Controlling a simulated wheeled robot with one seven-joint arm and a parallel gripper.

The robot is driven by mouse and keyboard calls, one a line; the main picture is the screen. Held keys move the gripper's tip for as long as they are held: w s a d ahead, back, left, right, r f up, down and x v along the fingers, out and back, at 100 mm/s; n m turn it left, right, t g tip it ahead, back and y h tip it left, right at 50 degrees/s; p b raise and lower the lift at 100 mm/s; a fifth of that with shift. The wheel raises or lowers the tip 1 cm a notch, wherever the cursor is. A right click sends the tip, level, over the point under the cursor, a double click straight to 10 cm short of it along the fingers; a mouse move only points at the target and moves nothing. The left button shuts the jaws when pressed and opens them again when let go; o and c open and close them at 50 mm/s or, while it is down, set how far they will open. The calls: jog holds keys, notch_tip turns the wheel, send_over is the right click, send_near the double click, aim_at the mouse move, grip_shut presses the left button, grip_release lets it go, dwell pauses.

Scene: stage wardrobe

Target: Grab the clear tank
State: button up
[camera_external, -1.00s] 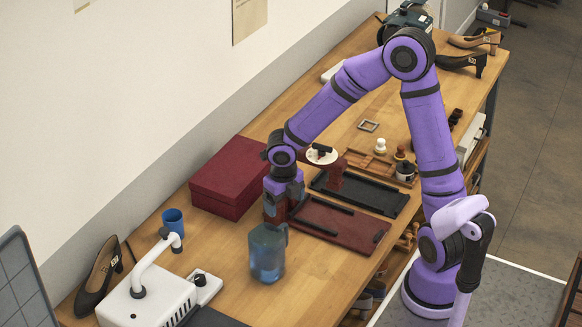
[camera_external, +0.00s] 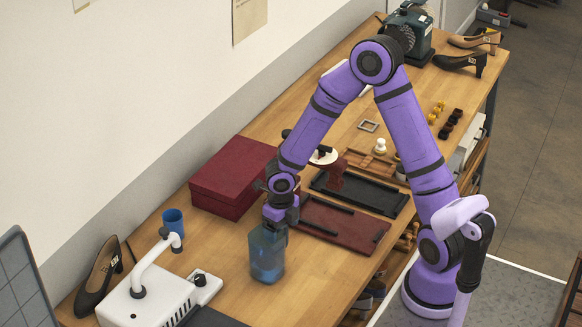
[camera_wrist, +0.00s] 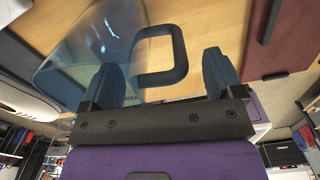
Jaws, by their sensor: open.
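The clear tank (camera_external: 266,258) is a see-through bluish container standing on the wooden bench. In the wrist view the tank (camera_wrist: 75,50) fills the upper left, and its dark loop handle (camera_wrist: 181,60) reaches between my fingers. My gripper (camera_external: 272,224) is at the top of the tank in the outside view. In the wrist view my gripper (camera_wrist: 165,75) is open, with one blue finger overlapping the tank's wall and the other to the right of the handle. I cannot tell whether either finger touches it.
A dark red box (camera_external: 230,178) stands behind. A dark red tray (camera_external: 345,222) and a black tray (camera_external: 360,192) lie to the right. A white machine (camera_external: 150,300), a blue cup (camera_external: 173,218) and a black shoe (camera_external: 99,278) are at left.

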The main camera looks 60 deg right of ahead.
jog(key=shift+f, duration=1.25)
jog(key=c, duration=1.5)
jog(key=shift+o, duration=0.2)
jog(key=shift+r, duration=0.2)
